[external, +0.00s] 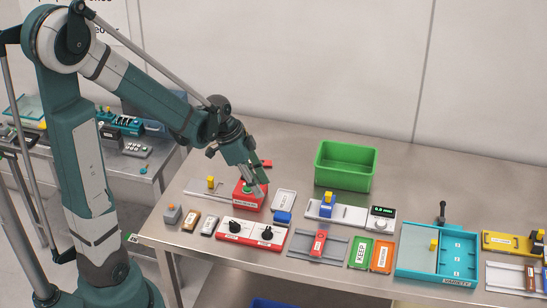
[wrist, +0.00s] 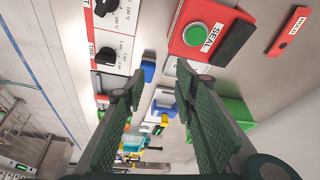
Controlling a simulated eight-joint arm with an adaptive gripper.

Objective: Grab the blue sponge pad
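A small blue block (external: 283,217), which looks like the sponge pad, lies on the steel table just below a pale plate (external: 284,201). In the wrist view the blue block (wrist: 148,71) shows between my fingertips in the picture, beyond them. My gripper (external: 261,192) hangs over the red SEAL button box (external: 249,193), up and left of the blue block. In the wrist view my gripper (wrist: 160,71) has its two green fingers apart, with nothing held between them.
A white and red panel with two black knobs (external: 250,232) lies in front of the blue block. A white scale-like unit with a blue and yellow piece (external: 350,214) stands to its right. A green bin (external: 345,166) stands behind. Bare table lies at the back right.

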